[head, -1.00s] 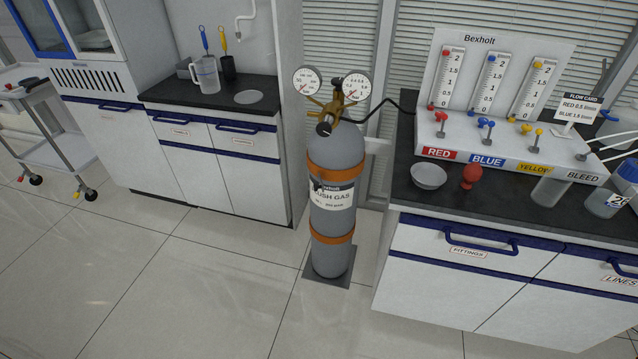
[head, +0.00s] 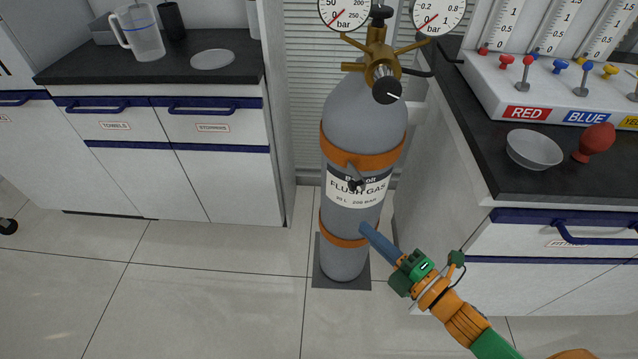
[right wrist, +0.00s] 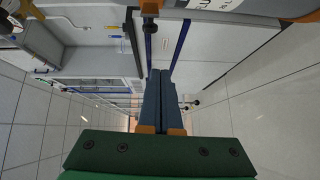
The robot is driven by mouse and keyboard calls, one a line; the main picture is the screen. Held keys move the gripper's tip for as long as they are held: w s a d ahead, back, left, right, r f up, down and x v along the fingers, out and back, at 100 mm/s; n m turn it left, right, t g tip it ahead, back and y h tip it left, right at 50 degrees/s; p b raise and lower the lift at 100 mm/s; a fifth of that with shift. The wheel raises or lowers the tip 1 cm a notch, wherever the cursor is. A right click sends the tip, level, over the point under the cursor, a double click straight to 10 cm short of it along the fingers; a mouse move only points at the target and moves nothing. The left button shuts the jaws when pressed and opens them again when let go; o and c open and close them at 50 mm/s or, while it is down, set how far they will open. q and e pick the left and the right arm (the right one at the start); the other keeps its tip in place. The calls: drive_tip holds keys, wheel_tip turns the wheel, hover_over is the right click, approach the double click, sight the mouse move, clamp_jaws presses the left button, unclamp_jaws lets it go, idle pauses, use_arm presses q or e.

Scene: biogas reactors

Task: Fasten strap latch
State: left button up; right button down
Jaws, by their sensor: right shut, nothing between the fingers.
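The grey flush gas cylinder (head: 366,118) stands upright on a dark base plate (head: 328,279) between the benches. An orange upper strap (head: 388,158) and an orange lower strap (head: 340,239) go around it. A small dark latch (head: 355,183) with a grey lever hangs at the front, just below the upper strap, over the label. My right gripper (head: 364,229) is shut and empty, its blue fingers reaching in from the lower right. Its tips overlap the cylinder below the latch, near the lower strap; contact is unclear. The right wrist view shows the fingers (right wrist: 159,75) together. My left gripper is out of view.
Above the cylinder are a brass valve (head: 378,52) and two gauges. The right bench holds a bowl (head: 534,151), a red bulb (head: 594,142) and a flow panel (head: 530,97). A jug (head: 138,32) stands on the left bench. The floor in front is clear.

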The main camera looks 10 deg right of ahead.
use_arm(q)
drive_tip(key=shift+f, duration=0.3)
use_arm(e)
drive_tip(key=w+a+r, duration=0.1)
drive_tip(key=w, duration=0.8)
drive_tip(key=shift+w+a+r+n+y, duration=0.15)
drive_tip(key=shift+a+r+n+y, duration=0.05)
drive_tip(key=shift+n+y, duration=0.2)
drive_tip(key=shift+d, duration=0.1)
